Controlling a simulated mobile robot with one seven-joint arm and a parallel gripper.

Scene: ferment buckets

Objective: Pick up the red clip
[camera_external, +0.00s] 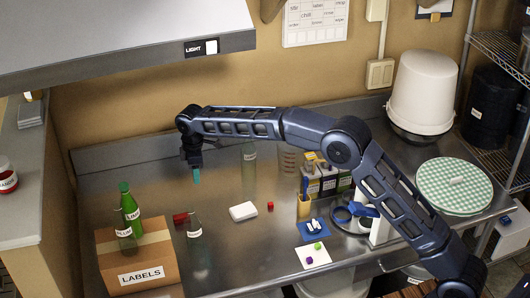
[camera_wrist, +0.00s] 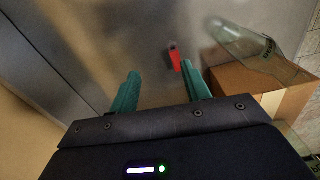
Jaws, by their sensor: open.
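A small red clip (camera_external: 180,218) lies on the steel counter, left of a clear glass bottle (camera_external: 194,225) and behind the cardboard box. The wrist view shows a red piece with a dark end (camera_wrist: 174,58), which looks like this clip, lying just beyond my fingertips and nearer the right finger. My gripper (camera_external: 196,176) hangs above the counter, behind and above the clip, with its teal fingers pointing down. In the wrist view, my gripper (camera_wrist: 160,70) has its two teal fingers spread apart with nothing between them. A smaller red block-like item (camera_external: 270,206) lies farther right.
The counter at back left is bare. A grey overhead hood (camera_external: 130,50) hangs above.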

